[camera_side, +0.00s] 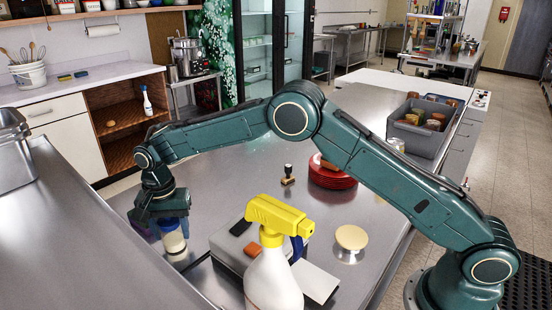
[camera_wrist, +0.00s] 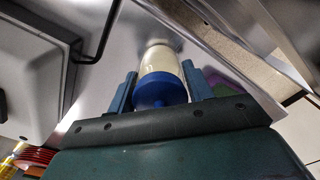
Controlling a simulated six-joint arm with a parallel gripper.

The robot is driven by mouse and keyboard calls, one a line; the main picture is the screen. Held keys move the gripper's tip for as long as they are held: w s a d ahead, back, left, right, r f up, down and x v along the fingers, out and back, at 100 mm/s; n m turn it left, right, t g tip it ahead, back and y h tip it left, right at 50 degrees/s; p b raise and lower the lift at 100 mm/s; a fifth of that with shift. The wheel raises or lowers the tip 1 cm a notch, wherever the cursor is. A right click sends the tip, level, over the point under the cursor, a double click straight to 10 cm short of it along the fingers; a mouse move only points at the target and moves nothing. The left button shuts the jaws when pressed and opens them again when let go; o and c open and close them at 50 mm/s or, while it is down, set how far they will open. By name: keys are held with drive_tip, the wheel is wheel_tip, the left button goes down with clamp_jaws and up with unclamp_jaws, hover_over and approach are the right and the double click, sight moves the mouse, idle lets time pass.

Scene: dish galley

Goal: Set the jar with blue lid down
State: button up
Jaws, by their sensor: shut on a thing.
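The jar with blue lid (camera_side: 174,242) has a pale, cream-coloured body and is upright at the left part of the steel counter (camera_side: 220,195). My gripper (camera_side: 168,218) points down over it and is shut on its upper part. In the wrist view the jar (camera_wrist: 160,62) sits between the two fingers (camera_wrist: 160,88), with its blue lid nearest the palm. Its base is close to the counter top; I cannot tell whether it touches.
A yellow-topped spray bottle (camera_side: 273,275) stands in front, by a grey box (camera_side: 228,245). A stamp (camera_side: 288,175), red plates (camera_side: 330,180), a round beige-topped object (camera_side: 351,238) and a grey crate (camera_side: 424,138) stand further right. Bare counter lies behind the jar.

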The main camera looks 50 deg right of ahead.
drive_tip(key=o, duration=1.2)
wheel_tip(320, 180, up, 11)
drive_tip(key=shift+r, duration=0.65)
